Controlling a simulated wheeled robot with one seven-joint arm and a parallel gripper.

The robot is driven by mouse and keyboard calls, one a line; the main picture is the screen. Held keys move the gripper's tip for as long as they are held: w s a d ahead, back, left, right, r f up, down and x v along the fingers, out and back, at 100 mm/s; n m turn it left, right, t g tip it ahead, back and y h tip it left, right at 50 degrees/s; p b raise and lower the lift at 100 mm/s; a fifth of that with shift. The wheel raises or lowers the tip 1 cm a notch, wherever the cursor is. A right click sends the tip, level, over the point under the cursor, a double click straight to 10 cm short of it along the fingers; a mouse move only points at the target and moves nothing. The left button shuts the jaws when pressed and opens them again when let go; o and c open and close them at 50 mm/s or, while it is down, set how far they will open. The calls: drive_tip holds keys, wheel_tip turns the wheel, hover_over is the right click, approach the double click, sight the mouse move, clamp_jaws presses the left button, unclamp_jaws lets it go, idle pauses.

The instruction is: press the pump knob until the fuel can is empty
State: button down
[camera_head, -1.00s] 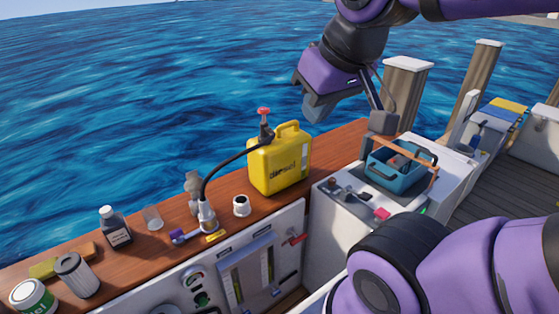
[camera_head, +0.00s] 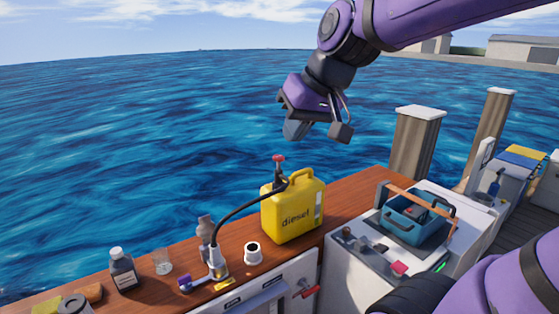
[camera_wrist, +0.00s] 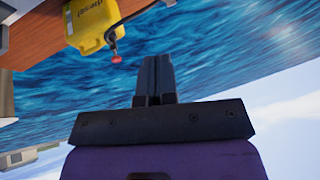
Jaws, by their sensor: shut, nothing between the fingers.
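The yellow diesel can (camera_head: 292,212) stands upright on the wooden ledge in the head view. The red pump knob (camera_head: 278,158) sits on top of its pump, with a black hose running left to a fitting (camera_head: 217,268) on the ledge. My gripper (camera_head: 294,130) hangs in the air above the knob, apart from it, shut and empty. The red knob (camera_wrist: 116,59) shows left of the fingertips. The fuel level inside the can cannot be read.
A white cup (camera_head: 252,253), a clear glass (camera_head: 162,261) and a dark bottle (camera_head: 122,268) stand along the ledge at left. Open water lies behind. Air around the knob is clear.

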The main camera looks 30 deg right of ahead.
drive_tip(key=w+d+m+y, duration=0.1)
drive_tip(key=w+d, duration=0.1)
drive_tip(key=w, duration=0.8)
drive_tip(key=m+t+h, duration=0.2)
drive_tip(key=m+t, duration=0.2)
drive_tip(key=m, duration=0.1)
hover_over(280, 156)
wheel_tip(280, 156, down, 11)
drive_tip(key=shift+s+r, duration=0.15)
drive_tip(key=shift+r, duration=0.05)
drive_tip(key=shift+f, duration=4.4)
drive_tip(key=shift+f, duration=0.1)
drive_tip(key=shift+f, duration=0.3)
